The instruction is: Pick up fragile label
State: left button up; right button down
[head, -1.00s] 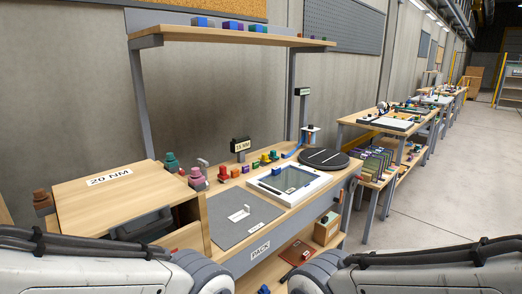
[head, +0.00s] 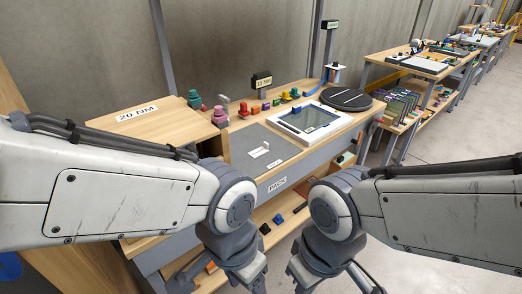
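I cannot make out for certain which thing is the fragile label. A small white upright piece (head: 266,146) stands on the grey mat (head: 248,142) of the packing bench, with a flat white piece (head: 274,164) beside it; no writing is readable on either. A reddish flat item (head: 307,186) lies on the shelf below, partly hidden by my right arm. My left gripper (head: 225,281) and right gripper (head: 334,277) hang low in front of the bench, apart from these things. Their fingertips are at or beyond the bottom edge, so their opening is unclear.
A white-framed tray (head: 335,131) and a black round turntable (head: 346,99) sit right of the mat. A wooden box marked 20 NM (head: 178,124) stands left. Small coloured parts line the back. Dark blocks (head: 265,228) lie on the lower shelf (head: 291,227). Floor is open at right.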

aim_at(262, 150)
jog(key=u, duration=0.2)
jog(key=k, duration=0.55)
jog(key=z, duration=0.95)
jog(key=i, duration=2.1)
jog(key=u, duration=0.9)
